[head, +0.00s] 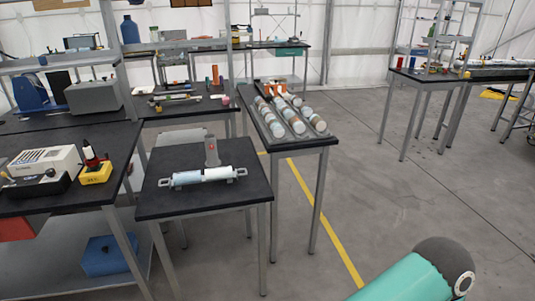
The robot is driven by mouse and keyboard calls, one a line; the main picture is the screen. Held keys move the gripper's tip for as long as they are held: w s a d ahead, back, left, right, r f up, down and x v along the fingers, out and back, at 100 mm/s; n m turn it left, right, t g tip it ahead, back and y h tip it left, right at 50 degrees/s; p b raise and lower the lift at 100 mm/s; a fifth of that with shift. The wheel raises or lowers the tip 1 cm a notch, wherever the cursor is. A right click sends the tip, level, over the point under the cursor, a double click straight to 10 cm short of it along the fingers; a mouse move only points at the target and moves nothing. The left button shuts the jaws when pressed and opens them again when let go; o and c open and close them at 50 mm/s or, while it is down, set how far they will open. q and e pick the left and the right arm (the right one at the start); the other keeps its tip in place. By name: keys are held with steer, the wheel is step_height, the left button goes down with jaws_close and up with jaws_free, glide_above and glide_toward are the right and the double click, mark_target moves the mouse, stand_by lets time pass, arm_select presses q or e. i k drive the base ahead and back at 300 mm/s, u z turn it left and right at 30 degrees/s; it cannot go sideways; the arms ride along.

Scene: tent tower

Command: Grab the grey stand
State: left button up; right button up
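A small grey upright stand (212,152) with a reddish dot on its face is on the small black-topped table (160,205) at centre left. It is close behind a white and pale-blue cylinder (218,173), which lies sideways with grey handle-like ends and hides the stand's foot. I cannot tell whether the two touch. Neither of my grippers is in view. Only a teal and dark-grey link of my own arm shows at the lower right, well away from the stand.
A taller narrow table (322,142) to the right holds several white jars (272,122). A bench (63,203) at left holds a white device (45,162) and a yellow box (97,174). A blue box (105,255) sits below. Floor at right is open.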

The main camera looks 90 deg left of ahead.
mark_target(213, 162)
steer(key=z, duration=0.6)
steer(key=i, duration=0.2)
steer(key=u, duration=2.45)
steer(key=i, duration=0.2)
steer(key=u, duration=2.1)
steer(key=k, duration=0.55)
steer(key=u, duration=0.3)
steer(key=i, duration=1.9)
steer(key=z, duration=0.4)
